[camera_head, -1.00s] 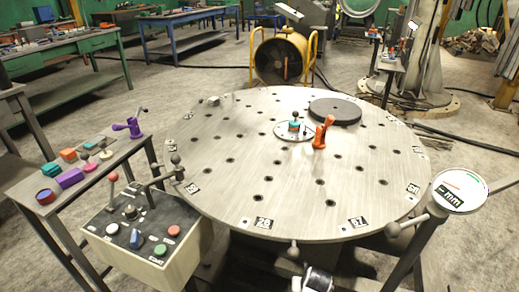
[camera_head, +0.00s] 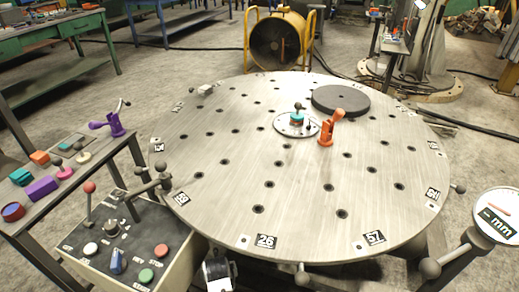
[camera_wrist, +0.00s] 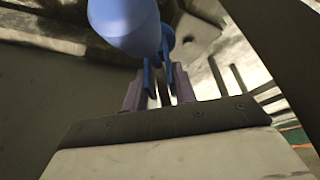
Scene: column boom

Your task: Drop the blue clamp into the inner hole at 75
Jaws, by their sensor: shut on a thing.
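In the wrist view, the blue clamp (camera_wrist: 125,22) shows as a large rounded blue shape with a narrower lower part. My gripper (camera_wrist: 158,78) is shut on that lower part, its purple-grey fingers on either side. The clamp's far end is out of clear view. In the head view, a round steel table (camera_head: 220,180) has rings of dark holes, including an inner hole (camera_head: 269,184). I cannot make out the blue clamp in the head view.
An orange clamp (camera_head: 327,131) stands near the hub disc (camera_head: 290,126), which carries a small knobbed part. A dark round plate (camera_head: 340,100) lies behind it. A control box (camera_head: 110,235) and a side bench with coloured pieces (camera_head: 40,187) stand left. A dial (camera_head: 499,215) is at right.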

